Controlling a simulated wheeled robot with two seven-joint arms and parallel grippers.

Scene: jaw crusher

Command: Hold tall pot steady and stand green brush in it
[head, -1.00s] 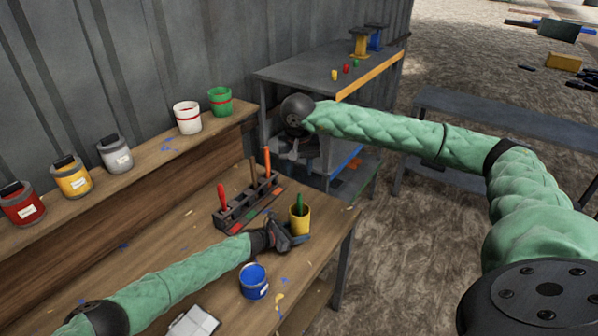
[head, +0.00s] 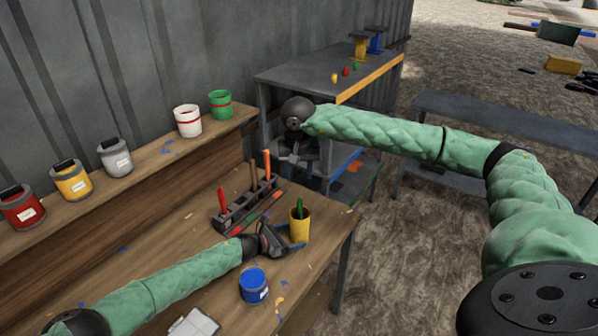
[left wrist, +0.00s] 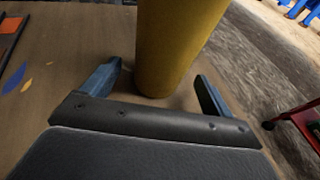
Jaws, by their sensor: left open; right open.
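The tall yellow pot (head: 300,229) stands upright near the right edge of the wooden bench. The green brush (head: 299,207) stands in it, its top showing above the rim. My left gripper (head: 288,238) is open at bench height at the pot's left side. In the left wrist view the pot (left wrist: 172,45) rises just beyond and between the spread blue fingers (left wrist: 160,75), with a gap on both sides. My right gripper (head: 298,157) is open and empty, hanging beyond the bench's far end, away from the pot.
A tool rack (head: 247,204) with upright red, brown and orange handles stands behind the pot. A blue paint can (head: 253,287) stands in front of my left gripper. Several paint cans line the raised shelf (head: 150,160). A grey shelf unit (head: 300,75) stands beyond the bench.

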